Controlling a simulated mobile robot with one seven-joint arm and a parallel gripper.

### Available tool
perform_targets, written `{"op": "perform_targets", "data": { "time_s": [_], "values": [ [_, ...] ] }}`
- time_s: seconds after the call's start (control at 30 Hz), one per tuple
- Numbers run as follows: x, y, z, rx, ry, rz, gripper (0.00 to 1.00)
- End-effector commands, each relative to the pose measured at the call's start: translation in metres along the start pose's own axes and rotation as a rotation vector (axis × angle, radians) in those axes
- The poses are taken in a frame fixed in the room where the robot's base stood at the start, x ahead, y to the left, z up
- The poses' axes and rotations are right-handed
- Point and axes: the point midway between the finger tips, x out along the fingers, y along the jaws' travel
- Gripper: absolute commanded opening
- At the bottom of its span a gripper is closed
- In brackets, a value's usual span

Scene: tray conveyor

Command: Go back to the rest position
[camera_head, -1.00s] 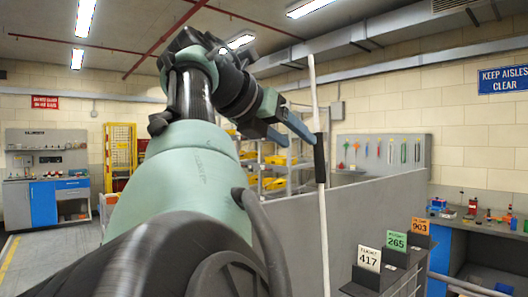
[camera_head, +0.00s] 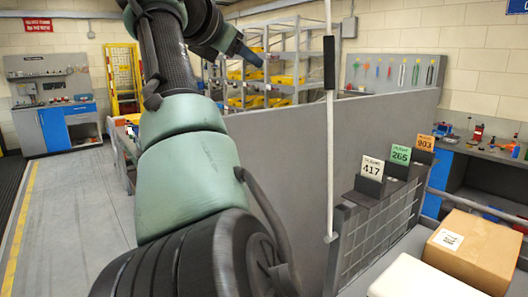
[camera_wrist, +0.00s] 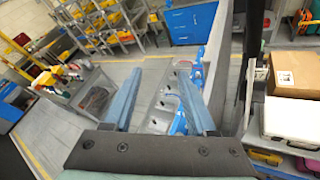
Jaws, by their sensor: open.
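My gripper (camera_wrist: 158,88) shows in the wrist view with its two blue fingers wide apart. Nothing is held between them; the floor and a grey surface with blue parts show beyond. In the head view, my gripper (camera_head: 243,50) is at the top, raised above the grey partition's far end, with one blue finger clearest. My arm's upper links are cut off by the top of that view.
A grey partition (camera_head: 300,150) stands beside my arm. At the lower right are a cardboard box (camera_head: 475,250), a white case (camera_head: 420,280) and number cards (camera_head: 400,155). Shelves with yellow bins (camera_head: 285,80) stand behind. The left floor (camera_head: 75,215) is clear.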

Motion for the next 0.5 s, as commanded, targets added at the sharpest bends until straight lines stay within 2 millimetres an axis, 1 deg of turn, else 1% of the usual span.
{"op": "perform_targets", "data": {
  "time_s": [0.03,0.1,0.23,0.37,0.4,0.47,0.5],
  "values": [
    [0.0,0.013,-0.016,0.104,0.011,0.075,0.57],
    [-0.005,0.027,-0.03,0.264,0.028,0.172,0.57],
    [-0.021,0.042,-0.048,0.575,0.085,0.341,0.57],
    [-0.045,0.042,-0.055,0.898,0.161,0.492,0.57],
    [-0.053,0.039,-0.055,0.999,0.189,0.537,0.57],
    [-0.066,0.031,-0.054,1.148,0.231,0.601,0.57],
    [-0.075,0.024,-0.051,1.249,0.26,0.644,0.57]
  ]
}}
